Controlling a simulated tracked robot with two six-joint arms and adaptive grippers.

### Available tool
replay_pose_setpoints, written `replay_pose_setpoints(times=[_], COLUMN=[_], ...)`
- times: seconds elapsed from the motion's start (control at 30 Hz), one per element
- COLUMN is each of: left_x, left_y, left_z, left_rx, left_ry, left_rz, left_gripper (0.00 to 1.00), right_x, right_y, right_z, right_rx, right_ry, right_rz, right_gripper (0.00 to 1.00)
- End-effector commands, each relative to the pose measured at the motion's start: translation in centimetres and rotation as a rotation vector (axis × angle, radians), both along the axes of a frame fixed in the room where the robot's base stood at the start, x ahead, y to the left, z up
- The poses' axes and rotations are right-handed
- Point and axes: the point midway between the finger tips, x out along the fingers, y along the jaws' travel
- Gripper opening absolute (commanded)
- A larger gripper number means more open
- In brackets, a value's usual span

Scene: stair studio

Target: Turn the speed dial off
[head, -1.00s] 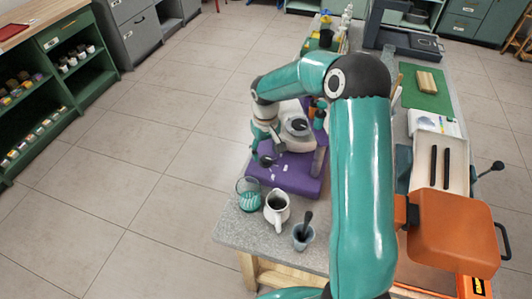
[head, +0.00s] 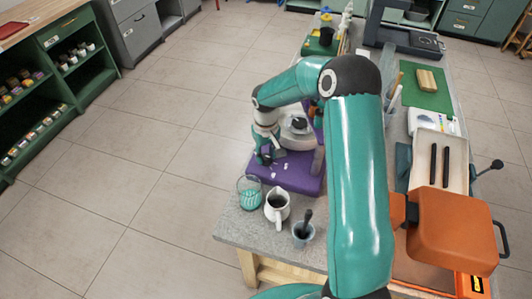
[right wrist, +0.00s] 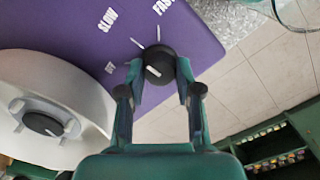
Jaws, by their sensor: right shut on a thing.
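A purple machine base (head: 304,184) carries a pale round pan (head: 296,139) and stands on the bench's left side. In the right wrist view, the dark speed dial (right wrist: 158,65) sits on the purple face, with a white line on its lower left. White words SLOW (right wrist: 107,19), FAST (right wrist: 164,5) and a small faint label that looks like OFF (right wrist: 109,67) stand around it. My right gripper (right wrist: 158,78) is shut on the dial, one finger on each side. In the head view my right gripper (head: 268,154) is at the base's left edge. My left gripper is not in view.
A glass with teal stripes (head: 250,192), a white pitcher (head: 277,208) and a small cup with a dark tool (head: 303,233) stand in front of the purple base. An orange box (head: 452,230) is at the right. The floor at left is clear.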

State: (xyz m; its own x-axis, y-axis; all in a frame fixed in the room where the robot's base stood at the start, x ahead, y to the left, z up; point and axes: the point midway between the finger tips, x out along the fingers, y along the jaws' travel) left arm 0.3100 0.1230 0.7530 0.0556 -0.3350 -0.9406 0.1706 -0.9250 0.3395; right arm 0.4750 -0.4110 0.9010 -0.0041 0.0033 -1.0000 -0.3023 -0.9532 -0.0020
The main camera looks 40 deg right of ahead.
Motion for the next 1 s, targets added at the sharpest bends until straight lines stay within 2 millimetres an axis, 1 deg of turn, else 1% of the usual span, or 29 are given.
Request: replay_pose_setpoints(times=[0.27,0.47,1.0], left_x=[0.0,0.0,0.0], left_y=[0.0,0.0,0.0], left_z=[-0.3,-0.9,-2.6], left_rx=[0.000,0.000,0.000], left_ry=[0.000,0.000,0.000], left_rz=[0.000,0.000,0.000], left_gripper=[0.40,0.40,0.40], right_x=[0.1,0.1,0.2], right_y=[0.1,0.1,0.1], right_z=[0.0,-0.1,0.0], right_rx=[-0.004,-0.004,-0.005], right_ry=[-0.006,-0.007,-0.008], right_rz=[0.037,0.134,0.576], right_gripper=[0.00,0.00,0.00])
